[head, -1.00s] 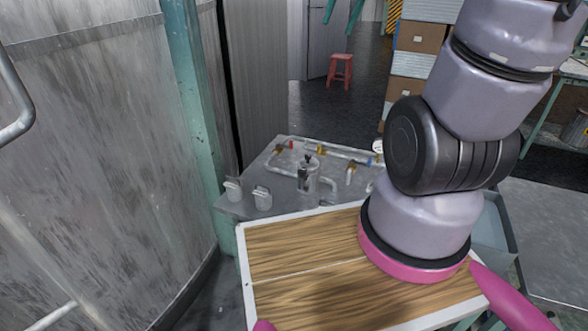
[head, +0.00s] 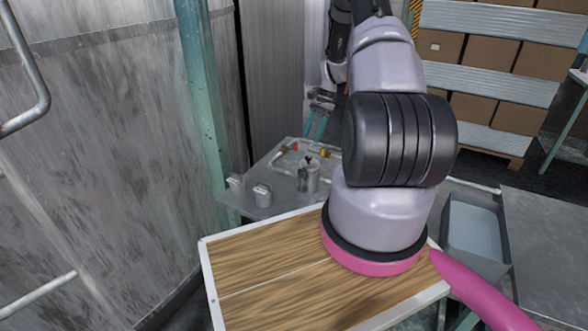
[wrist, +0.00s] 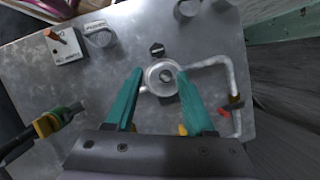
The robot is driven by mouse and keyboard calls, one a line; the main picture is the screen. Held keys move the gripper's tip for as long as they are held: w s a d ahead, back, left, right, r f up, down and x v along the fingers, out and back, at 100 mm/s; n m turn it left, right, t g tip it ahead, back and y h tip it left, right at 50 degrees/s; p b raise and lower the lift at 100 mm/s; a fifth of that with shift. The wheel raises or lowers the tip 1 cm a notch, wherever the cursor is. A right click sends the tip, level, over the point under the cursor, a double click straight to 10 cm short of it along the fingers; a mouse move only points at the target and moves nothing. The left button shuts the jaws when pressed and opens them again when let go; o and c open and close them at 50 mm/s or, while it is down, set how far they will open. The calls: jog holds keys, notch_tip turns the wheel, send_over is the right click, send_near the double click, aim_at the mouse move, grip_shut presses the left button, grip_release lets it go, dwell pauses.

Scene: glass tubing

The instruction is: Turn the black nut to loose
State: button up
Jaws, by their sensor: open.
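A small dark piece, which looks like the black nut (wrist: 157,49), shows in the wrist view just above a round silver fitting (wrist: 162,91). In the head view the upright silver fitting (head: 308,180) stands on the metal table with a dark top (head: 308,159). My gripper (wrist: 161,72) has two teal fingers, open and empty. In the wrist view their tips appear on either side of the round fitting, with the dark piece beyond them. In the head view my gripper (head: 313,138) points down above the table's far part. Contact cannot be told.
The grey metal table (head: 240,208) carries two pale small blocks (head: 235,185) (head: 262,195) at its left. A bent pipe (wrist: 236,85) with a red part lies right of the fitting in the wrist view. A yellow-marked part (wrist: 47,124) sits at lower left.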

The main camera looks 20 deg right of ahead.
aim_at(302, 169)
jog(key=x, duration=1.4)
jog(key=shift+s+d+f, duration=0.1)
jog(key=shift+d, duration=0.15)
grip_shut()
